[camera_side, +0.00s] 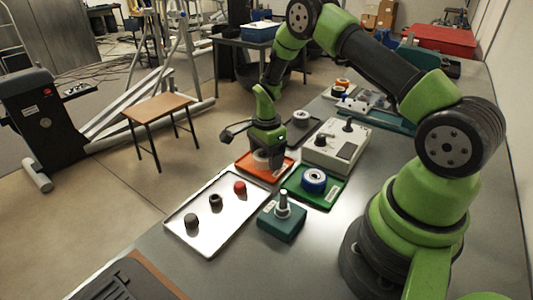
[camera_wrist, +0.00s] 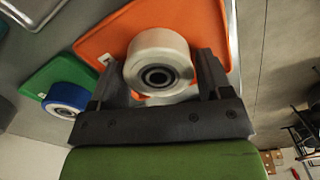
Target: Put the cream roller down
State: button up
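The cream roller (camera_wrist: 158,62) sits between the two fingers of my gripper (camera_wrist: 160,80), which touch it on both sides in the wrist view. In the side view my gripper (camera_side: 266,150) points down over the orange tray (camera_side: 245,166). The cream roller (camera_side: 261,157) shows low at the fingertips, partly hidden by the gripper. It is over the orange tray (camera_wrist: 103,37); I cannot tell whether it touches the surface.
A green tray (camera_side: 323,199) with a blue roller (camera_side: 314,180) is close on the right. A silver tray (camera_side: 217,226) with several small knobs lies in front. A teal block with a post (camera_side: 282,222) and a pale control box (camera_side: 336,146) stand nearby.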

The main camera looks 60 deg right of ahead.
jog(key=shift+o, duration=0.9)
jog(key=s+a+r+n+t, duration=0.1)
jog(key=a+r+n, duration=0.1)
jog(key=r, duration=0.9)
jog(key=s+a+r+n+t, duration=0.1)
jog(key=s+a+r+n, duration=0.15)
jog(key=r, duration=0.85)
jog(key=s+a+r+n+t, duration=0.1)
jog(key=s+a+r+n, duration=0.1)
jog(key=s+a+n, duration=0.1)
jog(key=s+a+r+n+t+y, duration=0.1)
jog(key=s+a+r+n+t, duration=0.1)
jog(key=s+n, duration=0.3)
jog(key=s+a+r+n+t+y, duration=0.1)
jog(key=s+a+r+n, duration=0.3)
jog(key=s, duration=0.4)
jog(key=shift+s+a+r+n+t, duration=0.2)
jog(key=shift+s+r+n+t, duration=0.05)
jog(key=shift+n+t, duration=0.35)
